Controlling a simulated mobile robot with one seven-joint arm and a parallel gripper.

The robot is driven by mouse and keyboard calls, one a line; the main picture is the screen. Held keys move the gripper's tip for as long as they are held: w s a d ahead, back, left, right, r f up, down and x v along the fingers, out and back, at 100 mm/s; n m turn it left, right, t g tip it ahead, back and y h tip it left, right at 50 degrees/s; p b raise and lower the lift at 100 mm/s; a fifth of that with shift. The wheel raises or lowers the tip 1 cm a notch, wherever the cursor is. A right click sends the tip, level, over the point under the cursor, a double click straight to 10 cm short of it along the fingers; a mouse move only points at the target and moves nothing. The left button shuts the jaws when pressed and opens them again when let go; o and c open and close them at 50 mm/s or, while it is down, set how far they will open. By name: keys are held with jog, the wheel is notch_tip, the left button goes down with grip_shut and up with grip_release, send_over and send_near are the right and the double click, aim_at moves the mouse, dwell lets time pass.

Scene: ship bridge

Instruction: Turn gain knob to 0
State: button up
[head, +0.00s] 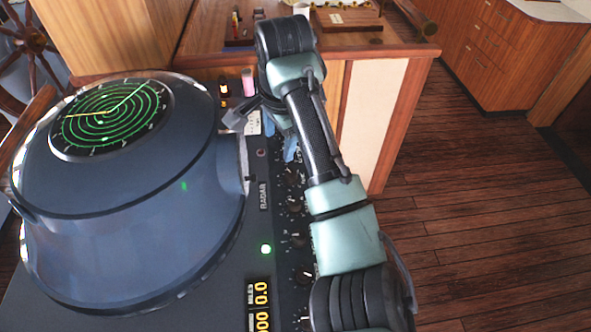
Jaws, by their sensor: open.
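The radar console (225,285) fills the left side of the head view, with a dark control panel along its right edge. A column of several small black knobs (303,274) runs up this panel beside my arm. Their labels are too small to read, so I cannot tell which is the gain knob or where it points. My gripper (289,148) is over the far part of the knob column, pointing down and open. My arm partly hides its fingers and some knobs. I cannot tell whether it touches a knob.
The domed radar display (108,113) with green rings stands left of the panel. A green light (266,249) and a yellow digital readout (261,300) are nearer. A wooden cabinet (392,100) stands beyond; wooden floor (470,215) is clear at right.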

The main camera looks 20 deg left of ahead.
aim_at(295, 202)
jog(key=s+d+f+g+p, duration=0.1)
jog(key=f, duration=0.4)
jog(key=d+f+m+h+p, duration=0.1)
jog(key=f, duration=0.3)
jog(key=s+d+f+m+g+p, duration=0.1)
jog(key=f, duration=0.4)
jog(key=shift+s+d+f+g+h, duration=0.3)
jog(key=shift+d+f, duration=0.05)
jog(key=shift+d, duration=0.05)
grip_shut()
